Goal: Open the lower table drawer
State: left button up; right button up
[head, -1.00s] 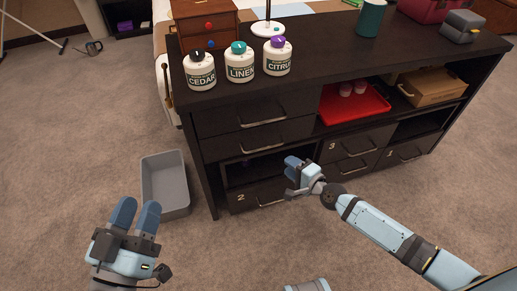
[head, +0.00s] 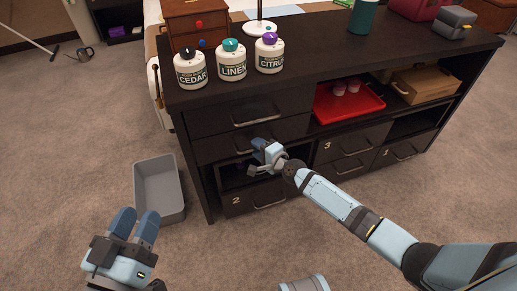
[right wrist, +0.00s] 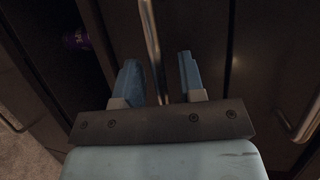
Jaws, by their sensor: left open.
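The dark table has two stacked drawers at its left. The lower table drawer (head: 215,148) is shut, its handle partly hidden by my right gripper in the head view. My right gripper (head: 261,146) is at this drawer front. In the right wrist view its two blue fingers (right wrist: 161,78) are apart, with the drawer's metal handle (right wrist: 151,35) running between them. I see no clear contact with either finger. The upper drawer's handle (head: 257,118) is just above. My left gripper (head: 134,224) is open and empty, low at the left, away from the table.
Below the lower drawer is a dark open shelf with a purple item (right wrist: 76,40) inside, then drawer 2 (head: 268,197). Bottles (head: 191,72) stand on the tabletop's front left. A grey bin (head: 160,188) stands on the carpet at left. A red tray (head: 350,101) is on a shelf.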

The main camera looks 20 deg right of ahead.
grip_shut()
pick_arm(q)
jog(key=p, duration=0.2)
jog(key=a+y+p, duration=0.1)
jog(key=p, duration=0.2)
jog(key=shift+a+r+y, duration=0.25)
jog(key=shift+r+y, duration=0.05)
jog(key=shift+r, duration=0.05)
pick_arm(e)
jog(key=s, duration=2.4)
jog(key=shift+s+d, duration=0.3)
jog(key=shift+d, duration=0.15)
